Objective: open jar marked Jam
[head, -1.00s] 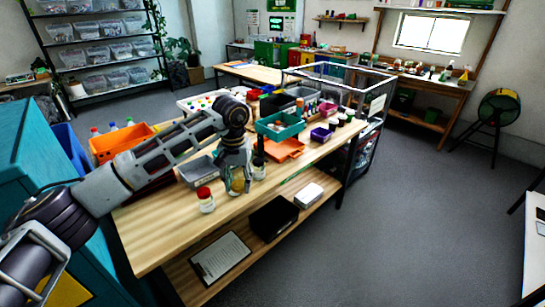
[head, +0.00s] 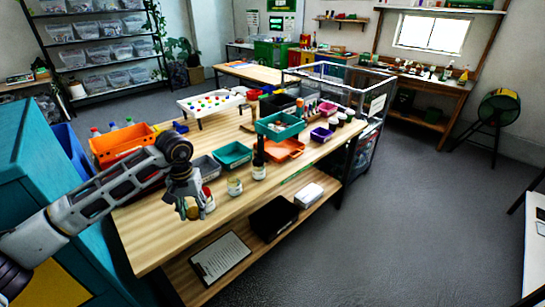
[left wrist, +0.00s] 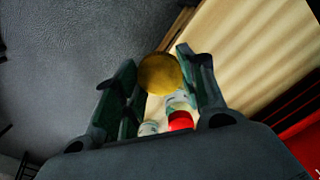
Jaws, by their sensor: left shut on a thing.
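My left gripper (head: 190,210) is shut on a round gold lid (head: 193,212), held over the front left part of the workbench. The gold lid (left wrist: 160,73) also shows between the fingers in the left wrist view. A small pale jar (head: 235,188) stands upright on the bench to the right of the gripper, with no gold lid seen on it. A jar with a red lid (head: 209,200) stands partly hidden behind the gripper; its red lid shows in the left wrist view (left wrist: 180,120). A dark-topped bottle (head: 259,168) stands farther right. No label is readable. My right gripper is out of view.
The wooden workbench (head: 150,240) has bare room at its front left. Behind the jars are a grey bin (head: 206,167), a teal bin (head: 233,155) and an orange bin (head: 120,143). A lower shelf holds a clipboard (head: 221,257) and a black box (head: 273,217).

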